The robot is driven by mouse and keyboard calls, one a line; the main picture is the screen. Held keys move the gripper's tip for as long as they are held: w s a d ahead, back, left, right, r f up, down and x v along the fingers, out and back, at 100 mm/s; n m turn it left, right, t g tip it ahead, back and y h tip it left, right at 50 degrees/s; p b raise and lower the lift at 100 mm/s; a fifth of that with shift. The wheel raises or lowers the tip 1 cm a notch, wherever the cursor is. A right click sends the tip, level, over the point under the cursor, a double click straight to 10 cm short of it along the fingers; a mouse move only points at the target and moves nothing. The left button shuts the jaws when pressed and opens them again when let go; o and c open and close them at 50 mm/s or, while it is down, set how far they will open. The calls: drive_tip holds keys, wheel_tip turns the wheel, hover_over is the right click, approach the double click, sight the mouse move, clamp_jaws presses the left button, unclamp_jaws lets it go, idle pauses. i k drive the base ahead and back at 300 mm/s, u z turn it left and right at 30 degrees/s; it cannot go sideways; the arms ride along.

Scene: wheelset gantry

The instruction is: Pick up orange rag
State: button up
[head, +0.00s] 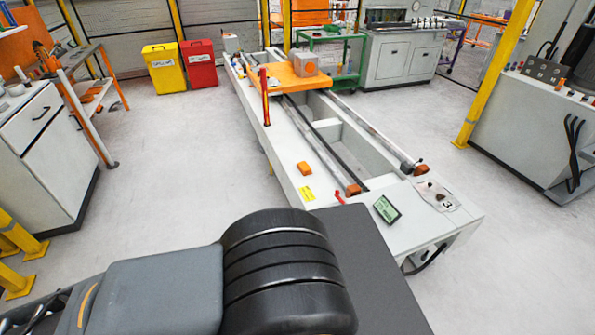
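I cannot make out a clear orange rag. A small orange piece (305,168) lies on the near left part of the long white gantry bed (285,150); it looks block-like, and I cannot tell whether it is cloth. Orange items (90,95) also lie on a small bench at the left, too small to identify. A crumpled pale sheet or bag (438,196) with a dark mark lies on the bed's near right end. My gripper is not in view; only dark parts of my own body fill the bottom of the head view.
An orange carriage (290,77) with a grey block spans the bed's rails. A green-screened device (387,209) lies on the near end. Yellow (164,68) and red (199,64) bins stand behind. A white cabinet (45,150) stands left, a yellow post (492,75) right. Floor on both sides is clear.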

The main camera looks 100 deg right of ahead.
sight(304, 169)
drive_tip(key=z, duration=2.1)
drive_tip(key=i, duration=2.75)
drive_tip(key=z, duration=2.7)
drive_tip(key=i, duration=1)
